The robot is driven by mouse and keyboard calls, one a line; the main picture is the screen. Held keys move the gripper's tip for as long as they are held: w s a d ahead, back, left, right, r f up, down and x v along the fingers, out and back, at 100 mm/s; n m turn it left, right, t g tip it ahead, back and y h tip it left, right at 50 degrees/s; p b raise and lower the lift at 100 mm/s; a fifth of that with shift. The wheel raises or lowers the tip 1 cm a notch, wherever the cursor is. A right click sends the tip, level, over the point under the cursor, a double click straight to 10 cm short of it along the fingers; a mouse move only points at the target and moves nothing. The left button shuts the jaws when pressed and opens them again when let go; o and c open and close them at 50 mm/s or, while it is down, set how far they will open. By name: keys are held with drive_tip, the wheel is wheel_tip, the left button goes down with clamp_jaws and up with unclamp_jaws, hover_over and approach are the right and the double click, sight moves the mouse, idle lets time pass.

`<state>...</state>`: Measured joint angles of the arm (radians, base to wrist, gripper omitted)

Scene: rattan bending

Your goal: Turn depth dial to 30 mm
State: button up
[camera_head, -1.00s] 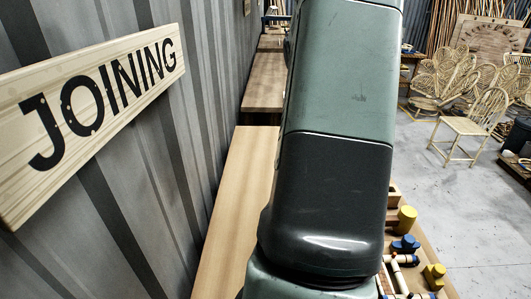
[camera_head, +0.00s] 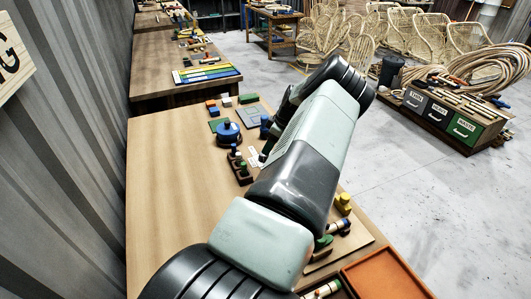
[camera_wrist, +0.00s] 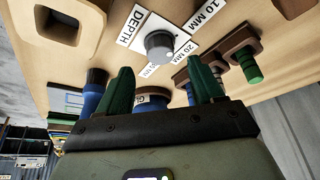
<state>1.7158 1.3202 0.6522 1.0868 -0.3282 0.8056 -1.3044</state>
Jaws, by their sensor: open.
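The depth dial (camera_wrist: 159,46) is a grey round knob on the wooden bench top, seen in the wrist view. Around it lie white labels: DEPTH (camera_wrist: 133,24), 10 MM (camera_wrist: 205,14), 20 MM (camera_wrist: 184,50) and a third one, partly hidden, which seems to read 30 MM (camera_wrist: 160,69). Which label the dial points to cannot be told. My gripper (camera_wrist: 160,67) is open, with its two dark green fingers apart and nothing between them. The dial appears beyond the fingertips, not touched. In the head view my arm hides the gripper and the dial.
A green-topped peg (camera_wrist: 247,65) in a brown block stands right of the dial in the wrist view. A blue cylinder (camera_wrist: 94,92) stands on the left. In the head view, the bench's left side (camera_head: 170,170) is clear. An orange tray (camera_head: 385,275) lies at the front right.

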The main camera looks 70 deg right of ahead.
sight(264, 156)
drive_tip(key=x, duration=0.5)
drive_tip(key=shift+w+f, duration=0.1)
drive_tip(key=shift+f, duration=0.2)
drive_tip(key=c, duration=1.1)
drive_tip(key=shift+o, duration=0.2)
